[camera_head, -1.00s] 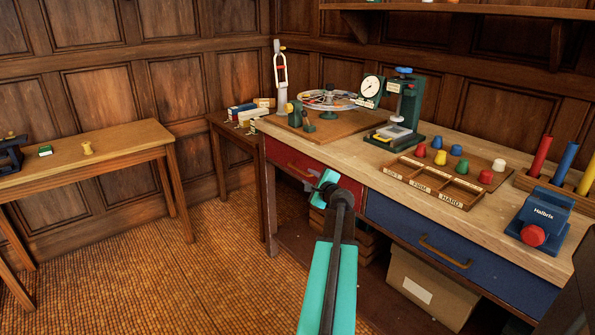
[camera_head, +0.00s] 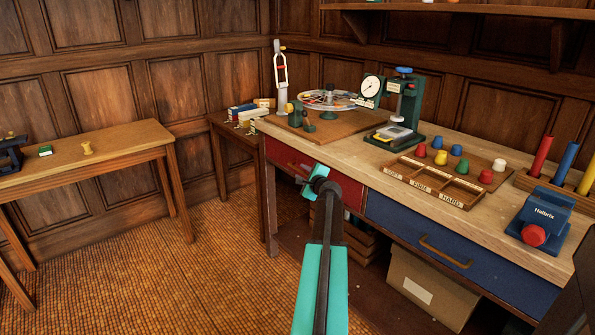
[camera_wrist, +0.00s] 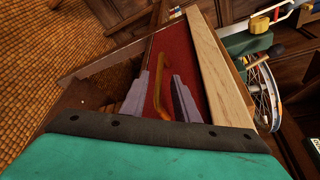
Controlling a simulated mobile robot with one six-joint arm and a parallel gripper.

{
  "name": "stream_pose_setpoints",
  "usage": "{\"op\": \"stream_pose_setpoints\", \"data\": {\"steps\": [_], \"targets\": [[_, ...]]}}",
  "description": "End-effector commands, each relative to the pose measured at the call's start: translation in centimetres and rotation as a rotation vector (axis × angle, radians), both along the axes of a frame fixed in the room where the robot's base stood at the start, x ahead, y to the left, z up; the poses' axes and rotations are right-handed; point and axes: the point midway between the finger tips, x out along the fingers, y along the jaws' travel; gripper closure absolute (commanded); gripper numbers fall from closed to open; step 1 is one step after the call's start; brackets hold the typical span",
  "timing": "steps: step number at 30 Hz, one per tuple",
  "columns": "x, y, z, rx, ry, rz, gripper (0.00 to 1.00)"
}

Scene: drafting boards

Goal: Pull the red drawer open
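The red drawer (camera_head: 277,153) is under the left part of the workbench, its front apparently flush with the bench. My arm hides much of its front in the head view. In the wrist view the red front (camera_wrist: 184,55) fills the middle, with its brass-coloured bar handle (camera_wrist: 160,92) showing between my two grey fingers. My gripper (camera_wrist: 168,68) is open, one finger on each side of the handle as seen from the wrist. I cannot tell whether the fingers touch it. In the head view my gripper (camera_head: 312,178) is in front of the drawer, its fingertips mostly hidden.
A blue drawer (camera_head: 415,238) with its own handle is to the right under the benchtop (camera_head: 345,148). A cardboard box (camera_head: 432,285) stands below it. A small dark side table (camera_head: 228,133) is close on the left. The tiled floor (camera_head: 190,270) at left is open.

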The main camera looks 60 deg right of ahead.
Motion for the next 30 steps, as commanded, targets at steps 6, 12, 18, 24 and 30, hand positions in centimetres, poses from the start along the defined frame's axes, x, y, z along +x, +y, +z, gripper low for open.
{"op": "stream_pose_setpoints", "data": {"steps": [6,12,18,24,30], "targets": [[1.9,-1.4,-0.5,0.001,0.001,0.002,0.72],[3.3,-2.5,-0.9,0.001,0.001,0.001,0.72],[4.3,-3.2,-1.2,0.001,0.001,0.001,0.72],[4.7,-3.4,-1.3,0.0,0.0,0.001,0.72],[4.7,-3.4,-1.3,0.0,0.0,0.001,0.72]]}}
